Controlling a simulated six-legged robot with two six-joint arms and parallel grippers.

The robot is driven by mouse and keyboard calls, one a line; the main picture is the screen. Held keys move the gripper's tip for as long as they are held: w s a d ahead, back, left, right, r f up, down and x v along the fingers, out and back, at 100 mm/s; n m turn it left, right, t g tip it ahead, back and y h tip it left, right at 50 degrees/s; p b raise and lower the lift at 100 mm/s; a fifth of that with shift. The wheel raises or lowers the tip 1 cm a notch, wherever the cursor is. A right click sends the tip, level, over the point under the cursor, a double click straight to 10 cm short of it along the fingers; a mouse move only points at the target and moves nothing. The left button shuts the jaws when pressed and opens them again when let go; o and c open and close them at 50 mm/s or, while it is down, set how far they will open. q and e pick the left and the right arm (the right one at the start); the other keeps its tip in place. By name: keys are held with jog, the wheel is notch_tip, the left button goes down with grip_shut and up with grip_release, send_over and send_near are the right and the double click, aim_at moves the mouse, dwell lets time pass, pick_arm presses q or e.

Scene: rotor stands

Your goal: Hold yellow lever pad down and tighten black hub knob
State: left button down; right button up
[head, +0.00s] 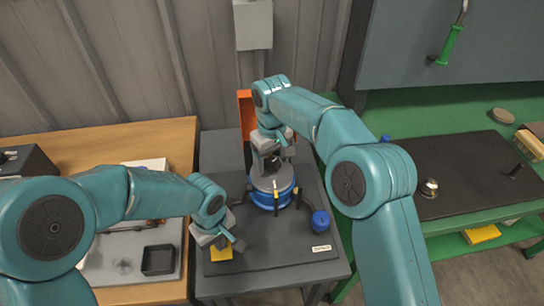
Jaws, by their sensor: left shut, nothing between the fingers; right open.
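The rotor stand has a grey disc (272,182) on a blue round base (272,199), set on a dark table. The yellow lever pad (221,254) lies low at the front left of the stand. My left gripper (238,243) is shut and empty, right over the pad and partly covering it; I cannot tell whether it touches. My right gripper (271,162) is open and points down at the disc's centre. Dark parts between its fingers appear to be the black hub knob, mostly hidden; contact is unclear.
A blue knob (320,221) stands right of the rotor, near a white label (321,248). An orange panel (246,112) rises behind. A wooden bench (120,145) with a black square tray (158,260) is at left. A green bench (470,232) with a dark mat is at right.

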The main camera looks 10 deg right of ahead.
jog(key=c, duration=0.9)
jog(key=shift+o, duration=0.2)
jog(key=m, duration=1.2)
jog(key=shift+m, duration=0.4)
jog(key=o, duration=0.9)
jog(key=shift+c, duration=0.2)
jog(key=n, duration=0.6)
jog(key=shift+n, duration=0.3)
jog(key=n, duration=0.6)
